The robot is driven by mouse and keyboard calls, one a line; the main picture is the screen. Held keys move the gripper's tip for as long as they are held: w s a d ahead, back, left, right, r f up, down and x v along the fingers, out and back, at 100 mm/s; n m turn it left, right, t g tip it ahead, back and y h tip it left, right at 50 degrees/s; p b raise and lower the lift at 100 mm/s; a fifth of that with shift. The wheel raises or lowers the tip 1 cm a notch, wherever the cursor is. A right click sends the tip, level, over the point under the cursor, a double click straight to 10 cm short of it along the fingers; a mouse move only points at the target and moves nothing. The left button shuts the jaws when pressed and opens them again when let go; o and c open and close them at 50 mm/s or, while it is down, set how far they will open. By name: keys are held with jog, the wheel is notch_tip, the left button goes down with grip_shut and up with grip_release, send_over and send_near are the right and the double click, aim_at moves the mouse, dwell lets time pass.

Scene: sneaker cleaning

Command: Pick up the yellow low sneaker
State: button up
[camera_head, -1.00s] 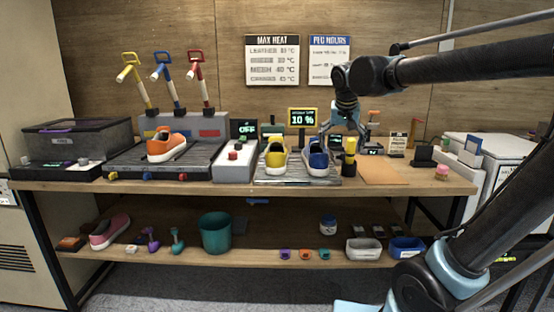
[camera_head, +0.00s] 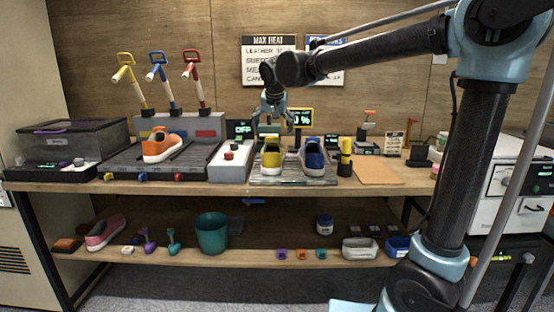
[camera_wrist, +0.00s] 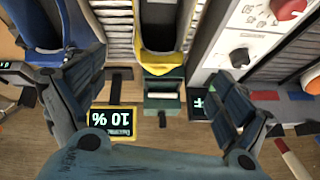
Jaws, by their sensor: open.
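The yellow low sneaker (camera_head: 271,158) sits upright on a grey slatted rack (camera_head: 290,181) on the bench, left of a blue sneaker (camera_head: 312,158). In the wrist view the yellow sneaker (camera_wrist: 162,42) is at the top middle, its yellow end towards my gripper, and the blue sneaker (camera_wrist: 38,30) is at the top left. My gripper (camera_head: 273,122) is open and empty, above and apparently a little behind the yellow sneaker. In the wrist view my gripper's fingers (camera_wrist: 150,85) are spread wide, with the yellow sneaker's end between and beyond them. They do not visibly touch it.
A white control box (camera_head: 230,160) stands close left of the rack. A yellow-black bottle (camera_head: 345,158) stands right. The 10 % display (camera_head: 302,118) is behind the sneakers, near my gripper. An orange sneaker (camera_head: 162,146) rests further left. An orange-tan mat (camera_head: 377,172) lies clear at right.

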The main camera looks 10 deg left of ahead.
aim_at(273, 147)
jog(key=x, duration=1.1)
jog(key=shift+w+f, duration=0.15)
jog(key=shift+f, duration=0.05)
jog(key=shift+c, duration=0.3)
jog(key=shift+d, duration=0.1)
jog(key=c, duration=1.4)
